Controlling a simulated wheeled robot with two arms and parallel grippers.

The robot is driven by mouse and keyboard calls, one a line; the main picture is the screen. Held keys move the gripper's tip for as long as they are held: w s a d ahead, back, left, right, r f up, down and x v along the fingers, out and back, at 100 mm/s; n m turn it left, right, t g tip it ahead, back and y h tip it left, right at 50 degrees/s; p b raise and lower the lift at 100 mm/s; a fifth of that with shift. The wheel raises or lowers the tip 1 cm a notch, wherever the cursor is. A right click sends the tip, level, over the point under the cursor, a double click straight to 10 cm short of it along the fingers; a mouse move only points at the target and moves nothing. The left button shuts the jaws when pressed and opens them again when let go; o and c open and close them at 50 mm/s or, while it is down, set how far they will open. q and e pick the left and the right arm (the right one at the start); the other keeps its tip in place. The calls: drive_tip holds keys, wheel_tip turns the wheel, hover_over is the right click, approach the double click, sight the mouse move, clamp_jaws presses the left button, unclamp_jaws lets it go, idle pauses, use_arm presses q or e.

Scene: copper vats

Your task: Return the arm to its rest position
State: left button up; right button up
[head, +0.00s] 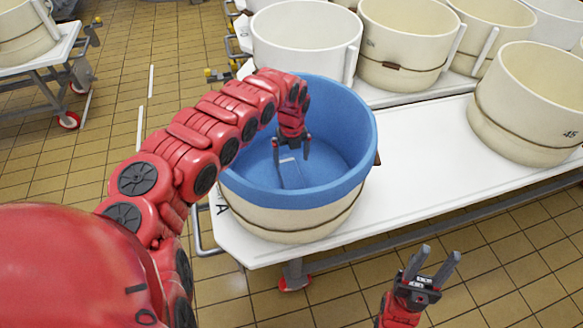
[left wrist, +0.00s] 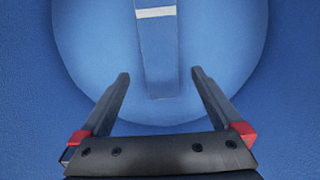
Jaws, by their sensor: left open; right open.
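My left gripper (head: 291,153) is open inside a round tub (head: 348,165) with a blue lining and a cream outside. The left arm reaches over the tub's left rim. In the left wrist view the two fingers (left wrist: 160,80) are apart, with a blue bar (left wrist: 158,55) with a white band lying between and beyond them on the tub's bottom. The fingers do not appear to touch it. My right gripper (head: 430,262) is open and empty, low at the right, in front of the table.
The tub stands on the left end of a white wheeled table (head: 430,190). A cream tub (head: 525,110) stands at its right. Several more tubs (head: 400,45) stand on a table behind. Another cart (head: 40,60) is at the far left. Tiled floor (head: 130,95) lies between.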

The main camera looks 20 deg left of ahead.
use_arm(q)
wheel_tip(320, 180, up, 8)
drive_tip(key=shift+f, duration=0.25)
